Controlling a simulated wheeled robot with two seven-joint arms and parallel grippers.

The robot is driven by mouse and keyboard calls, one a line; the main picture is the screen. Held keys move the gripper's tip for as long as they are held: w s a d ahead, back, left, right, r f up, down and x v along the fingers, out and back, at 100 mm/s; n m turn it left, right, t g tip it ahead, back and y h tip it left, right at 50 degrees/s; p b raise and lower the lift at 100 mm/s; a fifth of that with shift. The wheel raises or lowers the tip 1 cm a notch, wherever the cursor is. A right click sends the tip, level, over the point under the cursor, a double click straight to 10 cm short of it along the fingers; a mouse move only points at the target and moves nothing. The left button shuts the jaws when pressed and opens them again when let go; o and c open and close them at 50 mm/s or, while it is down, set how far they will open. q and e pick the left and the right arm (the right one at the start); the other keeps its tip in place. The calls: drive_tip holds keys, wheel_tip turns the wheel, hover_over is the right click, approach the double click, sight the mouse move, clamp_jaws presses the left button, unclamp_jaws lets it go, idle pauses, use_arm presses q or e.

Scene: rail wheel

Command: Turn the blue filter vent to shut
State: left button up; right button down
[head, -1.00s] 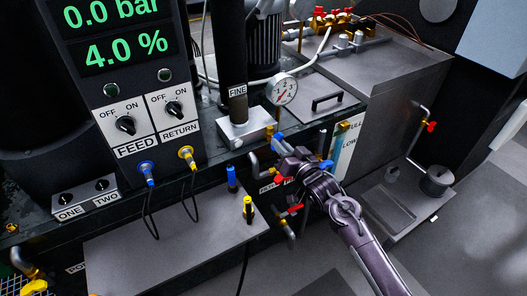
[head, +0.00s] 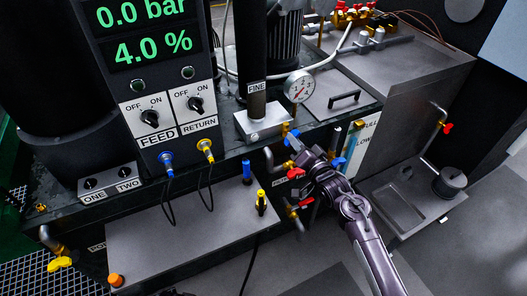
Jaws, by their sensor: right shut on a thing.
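The blue filter vent handle (head: 292,136) shows as a small blue piece on brass fittings, below and right of the filter marked FINE (head: 257,88). My right gripper (head: 297,148) reaches it from the lower right and is shut on it. The fingers cover part of the handle, so its exact angle is hard to tell. My left gripper is not clearly in view.
A round gauge (head: 299,86) stands just above the vent. Another blue handle (head: 338,163) is close to the right of my gripper, and red handles (head: 296,173) sit below it. The control panel (head: 167,120) reads 0.0 bar and 4.0 %.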

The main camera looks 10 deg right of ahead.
drive_tip(key=m+p, duration=0.3)
drive_tip(key=m, duration=0.1)
drive_tip(key=shift+m, duration=0.3)
idle(0.3)
drive_tip(key=m+p, duration=0.3)
drive_tip(key=m, duration=0.1)
drive_tip(key=shift+r, duration=0.1)
drive_tip(key=c, duration=1.3)
unclamp_jaws()
